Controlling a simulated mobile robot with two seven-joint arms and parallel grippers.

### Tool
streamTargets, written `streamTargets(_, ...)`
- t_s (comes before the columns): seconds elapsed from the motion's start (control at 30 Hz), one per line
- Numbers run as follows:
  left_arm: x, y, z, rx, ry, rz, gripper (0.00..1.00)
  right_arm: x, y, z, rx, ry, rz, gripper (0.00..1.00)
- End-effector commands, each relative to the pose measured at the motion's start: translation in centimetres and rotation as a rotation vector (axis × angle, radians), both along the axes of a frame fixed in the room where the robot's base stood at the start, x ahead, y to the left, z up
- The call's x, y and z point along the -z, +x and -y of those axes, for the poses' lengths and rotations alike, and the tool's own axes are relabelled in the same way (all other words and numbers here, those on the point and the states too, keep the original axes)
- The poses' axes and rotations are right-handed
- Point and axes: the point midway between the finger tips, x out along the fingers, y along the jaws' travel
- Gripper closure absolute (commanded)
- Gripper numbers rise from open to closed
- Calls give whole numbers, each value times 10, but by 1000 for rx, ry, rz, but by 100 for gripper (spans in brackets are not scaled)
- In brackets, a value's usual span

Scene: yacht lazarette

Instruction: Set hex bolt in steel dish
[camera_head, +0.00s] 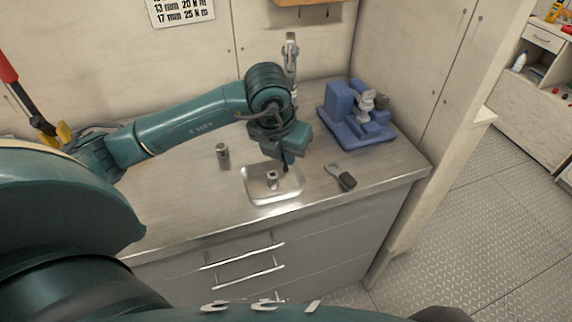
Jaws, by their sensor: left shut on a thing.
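The steel dish (289,194) is a shallow, shiny tray near the front edge of the worktop. A small metal cylindrical piece (271,179) stands inside it. My left gripper (286,165) points down over the dish's back right part. It is shut on a small dark thing, which appears to be the hex bolt; the fingers hide most of it, and I cannot tell whether it touches the dish. My right gripper is out of view.
A metal socket (222,155) stands left of the dish. A dark-headed key-like item (342,178) lies to its right. A blue block holder (357,130) stands at the back right. The worktop (180,200) is clear at front left.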

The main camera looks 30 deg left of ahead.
Motion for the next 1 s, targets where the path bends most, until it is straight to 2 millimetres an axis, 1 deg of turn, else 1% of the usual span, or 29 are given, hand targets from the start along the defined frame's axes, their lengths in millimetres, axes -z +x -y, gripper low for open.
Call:
streamTargets(0.2, 30, -1, 0, -1, 0, -4, 100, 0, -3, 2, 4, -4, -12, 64)
streamTargets(0.3, 36, 0, 0, 0, 0, 0, 100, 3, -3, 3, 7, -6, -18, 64)
streamTargets(0.53, 37, 0, 0, 0, 0, 1, 100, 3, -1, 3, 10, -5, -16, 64)
streamTargets(0.67, 42, 0, 0, 0, 0, 1, 100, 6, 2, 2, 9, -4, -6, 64)
streamTargets(0.7, 40, 0, 0, 0, 0, 1, 92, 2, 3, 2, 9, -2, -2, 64)
streamTargets(0.8, 40, 0, 0, 0, 0, 0, 85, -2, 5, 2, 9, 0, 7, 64)
streamTargets(1.0, 39, 0, 0, 0, 0, 0, 85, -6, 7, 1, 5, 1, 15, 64)
